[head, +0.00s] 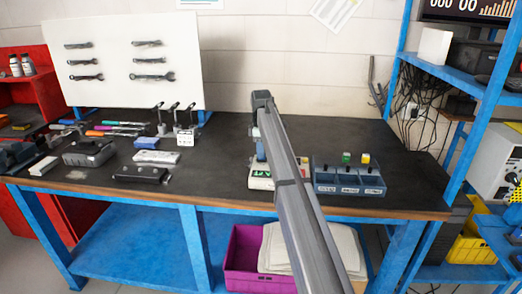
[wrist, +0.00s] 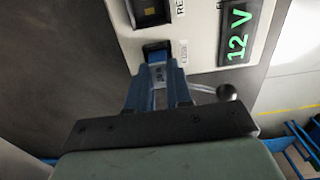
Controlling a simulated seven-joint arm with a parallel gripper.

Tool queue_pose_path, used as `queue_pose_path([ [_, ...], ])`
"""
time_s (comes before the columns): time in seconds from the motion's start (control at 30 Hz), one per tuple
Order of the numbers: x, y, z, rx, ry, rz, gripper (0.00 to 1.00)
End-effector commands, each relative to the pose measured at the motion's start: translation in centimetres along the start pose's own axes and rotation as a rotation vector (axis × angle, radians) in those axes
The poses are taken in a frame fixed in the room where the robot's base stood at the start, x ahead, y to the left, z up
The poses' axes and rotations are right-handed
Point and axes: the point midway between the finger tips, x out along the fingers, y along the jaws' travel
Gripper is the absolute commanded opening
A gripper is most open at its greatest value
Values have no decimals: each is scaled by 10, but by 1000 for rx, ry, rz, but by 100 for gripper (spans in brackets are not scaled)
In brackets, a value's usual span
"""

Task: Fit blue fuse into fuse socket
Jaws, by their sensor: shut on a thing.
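In the wrist view my gripper (wrist: 160,78) is shut on the blue fuse (wrist: 158,59), which sits between the fingertips. The fuse's far end is at the dark opening of the fuse socket (wrist: 155,45) in the pale test unit (wrist: 205,50). I cannot tell how deep it sits, as the fingers hide part of it. In the head view the test unit (head: 260,184) stands near the bench's front edge, partly hidden by my arm. The fuse cannot be made out there.
The unit has a second socket (wrist: 152,12), a green "12 V" display (wrist: 237,35) and a ball-ended lever (wrist: 228,92). Right of it is a blue-grey compartment tray (head: 348,188) with a green piece (head: 346,157) and a yellow piece (head: 366,158). Tools and boxes lie left.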

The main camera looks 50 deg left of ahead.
Motion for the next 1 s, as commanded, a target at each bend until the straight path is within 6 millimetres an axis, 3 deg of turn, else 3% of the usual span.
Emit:
queue_pose_path([
  [0.2,0,0,0,0,0,0,0],
  [0.23,0,0,0,0,0,0,21],
  [0.53,0,0,0,0,0,0,50],
  [1.0,-7,0,0,0,0,1,50],
])
